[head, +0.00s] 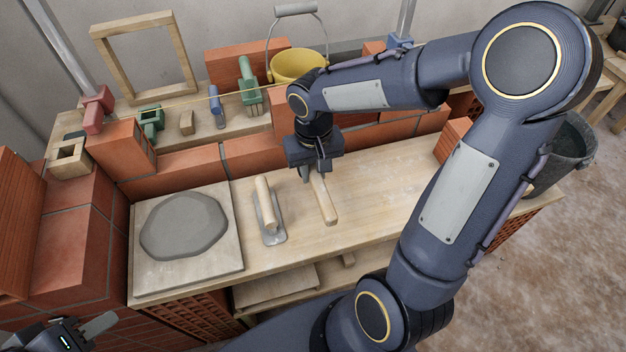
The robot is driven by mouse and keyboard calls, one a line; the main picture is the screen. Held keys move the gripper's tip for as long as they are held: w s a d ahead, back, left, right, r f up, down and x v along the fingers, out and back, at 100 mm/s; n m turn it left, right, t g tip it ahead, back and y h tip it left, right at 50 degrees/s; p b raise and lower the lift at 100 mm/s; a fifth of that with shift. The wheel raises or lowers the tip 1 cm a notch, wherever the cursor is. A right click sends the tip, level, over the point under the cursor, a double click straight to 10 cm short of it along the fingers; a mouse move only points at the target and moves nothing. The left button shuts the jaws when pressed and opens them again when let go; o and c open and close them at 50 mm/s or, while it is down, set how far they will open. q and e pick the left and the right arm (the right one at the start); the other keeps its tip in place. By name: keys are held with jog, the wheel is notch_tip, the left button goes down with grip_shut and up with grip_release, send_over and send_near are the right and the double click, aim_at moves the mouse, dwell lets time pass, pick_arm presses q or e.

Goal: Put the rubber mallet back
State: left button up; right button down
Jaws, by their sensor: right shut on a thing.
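A pale wooden handle (324,200) lies slanted over the wooden bench top (375,185), with its free end toward the front. I take it for the rubber mallet's handle; the head is not visible, and my gripper covers the far end. My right gripper (309,173) points down at that end and is shut on it. I cannot tell whether the handle touches the bench. My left gripper (88,328) is at the bottom left corner, partly cut off, away from the bench tools; its jaw opening is unclear.
A trowel (268,212) with a wooden handle lies left of the mallet handle. Beside it is a board (143,272) with grey mortar. A low brick wall (190,163), a yellow bucket (297,66) and several tools stand behind. Bench right of the handle is clear.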

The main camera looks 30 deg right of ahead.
aim_at(313, 179)
jog(key=shift+w+d+f, duration=0.15)
jog(key=shift+w+f, duration=0.15)
jog(key=shift+f, duration=0.1)
jog(key=shift+w+f+b, duration=0.2)
jog(key=shift+f+b, duration=0.4)
jog(key=shift+f, duration=1.1)
jog(key=shift+f, duration=0.15)
jog(key=c, duration=1.2)
grip_release()
